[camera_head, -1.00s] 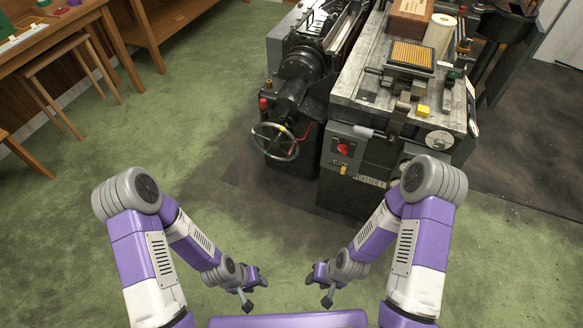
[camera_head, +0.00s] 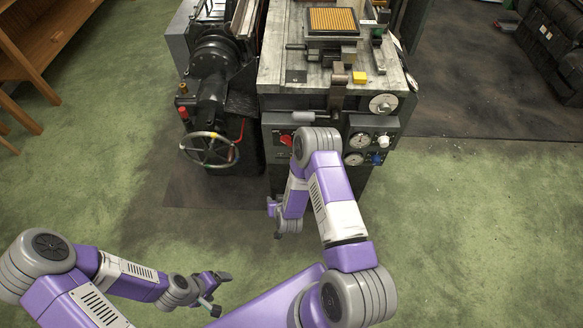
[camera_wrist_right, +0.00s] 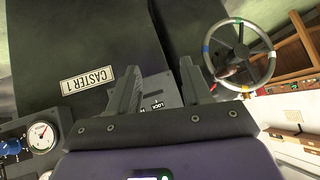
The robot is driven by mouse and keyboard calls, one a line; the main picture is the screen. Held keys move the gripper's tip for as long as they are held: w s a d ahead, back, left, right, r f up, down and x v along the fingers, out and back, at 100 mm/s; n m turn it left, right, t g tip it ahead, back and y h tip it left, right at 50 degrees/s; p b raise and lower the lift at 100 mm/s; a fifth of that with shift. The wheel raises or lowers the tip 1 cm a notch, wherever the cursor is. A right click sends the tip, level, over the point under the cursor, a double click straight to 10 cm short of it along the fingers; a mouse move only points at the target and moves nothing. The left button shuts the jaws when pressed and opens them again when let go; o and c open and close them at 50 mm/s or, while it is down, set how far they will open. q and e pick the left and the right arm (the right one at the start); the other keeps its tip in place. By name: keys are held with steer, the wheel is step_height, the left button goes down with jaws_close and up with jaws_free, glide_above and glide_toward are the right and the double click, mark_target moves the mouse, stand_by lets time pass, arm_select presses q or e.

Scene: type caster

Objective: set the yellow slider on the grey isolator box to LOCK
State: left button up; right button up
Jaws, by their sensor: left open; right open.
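The grey isolator box (camera_head: 272,134) is on the front of the caster machine, with a red switch handle (camera_head: 286,140) on it. Its yellow slider is not visible now; my right arm covers the lower part of the box in the head view. In the right wrist view a grey plate (camera_wrist_right: 160,88) marked LOCK shows between the fingers of my right gripper (camera_wrist_right: 158,68). That gripper is open, with nothing seen between its fingers but the plate behind; I cannot tell if it touches. My left gripper (camera_head: 219,292) is open and empty, low over the floor.
A spoked handwheel (camera_head: 209,150) stands left of the box and also shows in the right wrist view (camera_wrist_right: 240,52). Gauges (camera_head: 358,141) and a blue knob (camera_head: 376,158) are at the right.

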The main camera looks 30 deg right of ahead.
arm_select(q)
step_height(320, 180, down, 8)
steer(key=b, duration=0.6)
arm_select(e)
steer(key=w+d+m+t+h, duration=0.1)
steer(key=w+d+t+h, duration=0.5)
steer(key=w+d, duration=0.6)
steer(key=shift+d+f+h, duration=0.3)
steer(key=shift+d+h, duration=0.5)
steer(key=shift+h, duration=0.1)
arm_select(q)
steer(key=shift+r, duration=0.15)
arm_select(e)
steer(key=shift+s, duration=0.1)
jaws_close()
